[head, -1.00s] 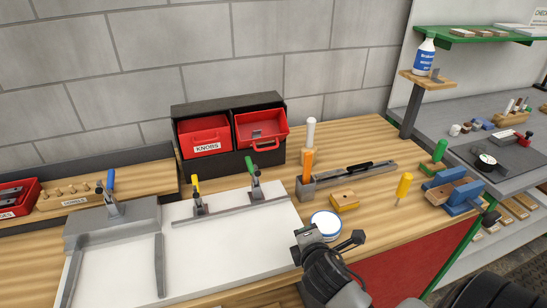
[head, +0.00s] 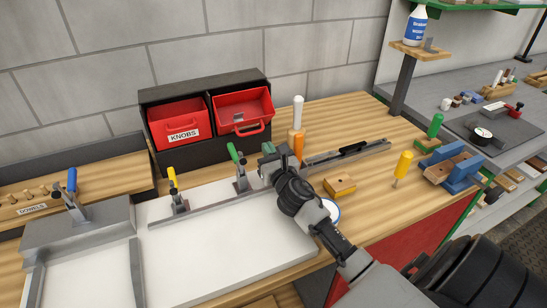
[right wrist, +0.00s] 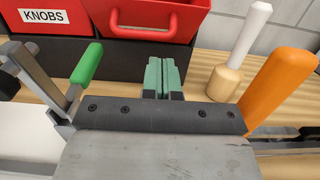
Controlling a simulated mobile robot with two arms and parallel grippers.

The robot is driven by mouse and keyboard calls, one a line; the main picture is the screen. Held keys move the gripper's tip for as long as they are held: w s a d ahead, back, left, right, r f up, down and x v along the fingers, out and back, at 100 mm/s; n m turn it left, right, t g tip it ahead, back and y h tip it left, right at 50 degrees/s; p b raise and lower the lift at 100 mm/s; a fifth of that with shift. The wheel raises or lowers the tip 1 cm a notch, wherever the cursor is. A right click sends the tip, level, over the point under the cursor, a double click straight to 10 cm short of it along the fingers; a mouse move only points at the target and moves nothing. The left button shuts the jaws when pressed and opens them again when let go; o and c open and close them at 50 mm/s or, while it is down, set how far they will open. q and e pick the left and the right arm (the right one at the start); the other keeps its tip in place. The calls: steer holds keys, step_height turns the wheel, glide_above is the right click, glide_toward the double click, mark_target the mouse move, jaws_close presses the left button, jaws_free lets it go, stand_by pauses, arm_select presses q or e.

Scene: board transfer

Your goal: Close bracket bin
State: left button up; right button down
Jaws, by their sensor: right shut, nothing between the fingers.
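The bracket bin, the right red bin (head: 243,108), stands tipped out of the black bin housing (head: 200,80). Its open top shows grey metal inside, and its front handle faces me. The bin's red front also fills the top middle of the right wrist view (right wrist: 110,12), where its label is not visible. My right gripper (head: 266,150) is in front of and below this bin, near the green toggle clamp. In the right wrist view its green-padded fingers (right wrist: 164,72) are together and empty, just below the bin handle and apart from it. My left gripper is not in view.
The red KNOBS bin (head: 180,122) sits left in the housing.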

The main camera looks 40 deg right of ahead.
mark_target(257, 119)
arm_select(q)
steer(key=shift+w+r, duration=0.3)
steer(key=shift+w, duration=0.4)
arm_select(e)
steer(key=shift+x, duration=1.9)
steer(key=shift+r, duration=0.1)
